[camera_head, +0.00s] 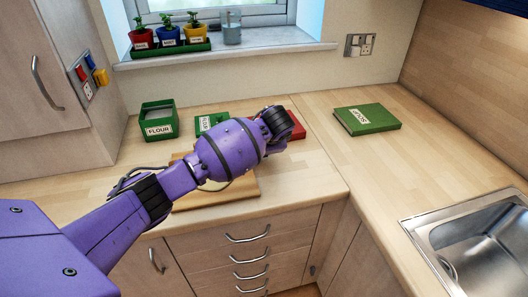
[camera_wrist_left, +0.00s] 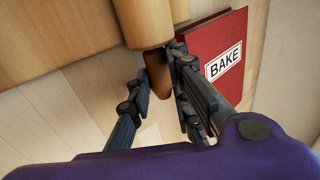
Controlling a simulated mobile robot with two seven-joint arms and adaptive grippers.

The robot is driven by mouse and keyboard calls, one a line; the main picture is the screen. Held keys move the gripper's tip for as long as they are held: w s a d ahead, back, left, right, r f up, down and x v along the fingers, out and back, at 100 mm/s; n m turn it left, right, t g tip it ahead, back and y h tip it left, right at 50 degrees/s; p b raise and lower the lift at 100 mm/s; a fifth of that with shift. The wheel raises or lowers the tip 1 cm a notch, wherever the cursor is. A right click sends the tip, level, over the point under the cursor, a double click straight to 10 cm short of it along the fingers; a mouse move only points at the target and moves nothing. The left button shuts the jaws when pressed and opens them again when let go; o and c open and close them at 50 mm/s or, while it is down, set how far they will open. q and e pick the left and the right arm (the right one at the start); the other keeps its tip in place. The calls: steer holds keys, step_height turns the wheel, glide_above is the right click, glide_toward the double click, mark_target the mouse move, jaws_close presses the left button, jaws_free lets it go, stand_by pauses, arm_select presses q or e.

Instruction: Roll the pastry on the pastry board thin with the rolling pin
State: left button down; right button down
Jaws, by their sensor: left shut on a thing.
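The pastry board (camera_head: 245,190) lies on the worktop, mostly hidden under my left arm. A small pale edge of the pastry (camera_head: 214,186) shows below the arm. My left gripper (camera_head: 280,128) is beyond the board's right side, near the red book. In the left wrist view its fingers (camera_wrist_left: 162,88) are shut on the near handle of the wooden rolling pin (camera_wrist_left: 143,20). The pin's body runs out of the top of that view, and I cannot tell whether it touches the pastry. The pin is hidden in the head view. My right gripper is not in view.
The red BAKE book (camera_wrist_left: 228,65) lies close beside the left gripper. A green flour box (camera_head: 159,122) and another green item (camera_head: 211,122) stand behind the board. A green book (camera_head: 367,119) lies right, with clear worktop around it; a sink (camera_head: 475,245) is front right.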

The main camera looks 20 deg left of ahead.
arm_select(q)
steer(key=shift+s+d, duration=0.45)
steer(key=shift+s, duration=0.3)
steer(key=shift+s+d+f, duration=0.1)
steer(key=shift+s+d, duration=0.25)
steer(key=shift+s, duration=0.2)
steer(key=shift+s+d, duration=0.5)
steer(key=shift+s, duration=0.35)
steer(key=shift+s+d, duration=0.45)
steer(key=shift+s, duration=0.35)
steer(key=shift+s+d, duration=0.45)
steer(key=shift+s, duration=0.3)
steer(key=shift+s+d, duration=0.45)
steer(key=shift+s, duration=0.25)
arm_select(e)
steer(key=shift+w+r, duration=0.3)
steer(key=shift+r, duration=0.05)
arm_select(q)
steer(key=shift+w+r, duration=0.15)
steer(key=shift+r, duration=2.4)
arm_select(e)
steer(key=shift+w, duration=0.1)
